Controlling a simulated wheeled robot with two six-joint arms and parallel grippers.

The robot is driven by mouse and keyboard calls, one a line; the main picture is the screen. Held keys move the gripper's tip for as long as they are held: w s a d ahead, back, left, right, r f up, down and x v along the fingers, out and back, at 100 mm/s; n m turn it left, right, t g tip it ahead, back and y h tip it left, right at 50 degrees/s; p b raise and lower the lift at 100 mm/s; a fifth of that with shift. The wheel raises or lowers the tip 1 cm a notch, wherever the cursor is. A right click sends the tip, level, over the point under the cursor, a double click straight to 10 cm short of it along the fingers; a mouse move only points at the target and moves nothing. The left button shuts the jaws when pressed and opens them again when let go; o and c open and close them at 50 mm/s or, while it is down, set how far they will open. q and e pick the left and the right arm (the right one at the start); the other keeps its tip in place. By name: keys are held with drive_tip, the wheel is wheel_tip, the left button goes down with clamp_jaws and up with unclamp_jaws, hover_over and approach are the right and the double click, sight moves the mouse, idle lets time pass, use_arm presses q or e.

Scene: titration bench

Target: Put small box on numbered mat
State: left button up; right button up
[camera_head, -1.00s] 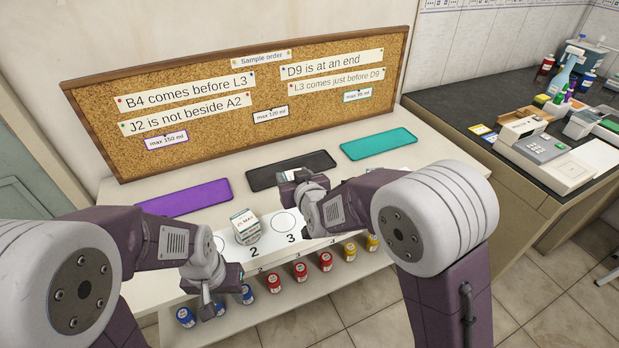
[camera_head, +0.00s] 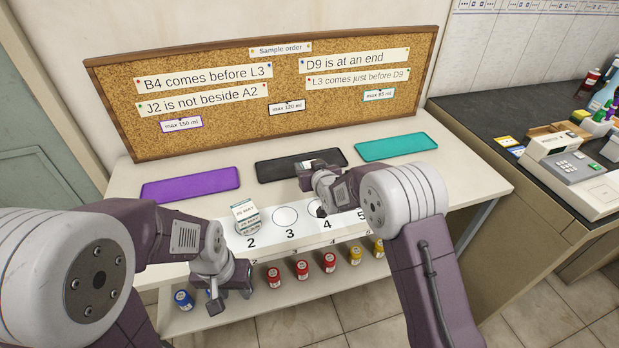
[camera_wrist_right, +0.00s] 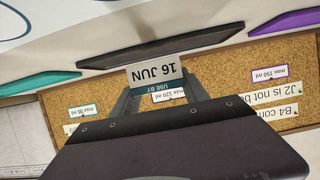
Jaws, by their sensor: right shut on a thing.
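My right gripper (camera_head: 310,169) is shut on a small box (camera_wrist_right: 155,75) with a "16 JUN, USE BY" label, upside down in the right wrist view. In the head view it is above the black pad's near edge, behind the mat, and the box is small and partly hidden. The white numbered mat (camera_head: 266,236) lies along the table's front, with 2, 3, 4 and part of 5 visible. Another small labelled box (camera_head: 246,220) is on the mat at number 2. My left gripper (camera_head: 222,290) is empty and looks open, at the front edge below the mat; it hides the mat's left end.
Purple (camera_head: 190,185), black (camera_head: 275,172) and teal (camera_head: 396,147) pads lie at the back before a corkboard (camera_head: 220,118) with notes. Red bottles (camera_head: 302,269), a blue one (camera_head: 183,299) and yellow ones stand on a lower shelf. Circle 3 is clear.

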drive_tip(key=shift+f+b, duration=0.5)
drive_tip(key=shift+f, duration=1.65)
drive_tip(key=o, duration=1.4)
drive_tip(key=shift+c, duration=0.2)
